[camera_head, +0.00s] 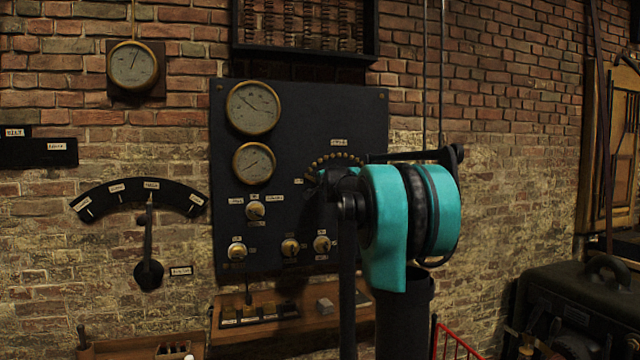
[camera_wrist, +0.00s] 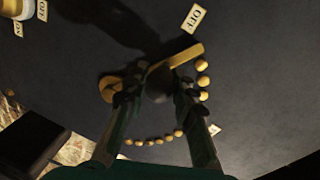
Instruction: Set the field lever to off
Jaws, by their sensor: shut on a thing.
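The field lever (camera_wrist: 186,56) is a flat brass bar on the dark panel in the wrist view. Its tip points up and to the right, just above the top stud (camera_wrist: 201,65) of a curved row of brass studs. A tilted OFF label (camera_wrist: 194,17) lies above the tip. My gripper (camera_wrist: 158,88) is shut on the lever near its middle, with one finger on each side of the dark pivot knob. In the head view, my arm hides the lever; part of the stud arc (camera_head: 335,160) shows.
The dark panel (camera_head: 300,115) also bears two round gauges (camera_head: 254,107) and several small knobs (camera_head: 290,247). A wall lever with a labelled arc (camera_head: 148,240) hangs at the left. A wooden shelf with switches (camera_head: 262,315) lies below. A dark case (camera_head: 575,290) stands at the right.

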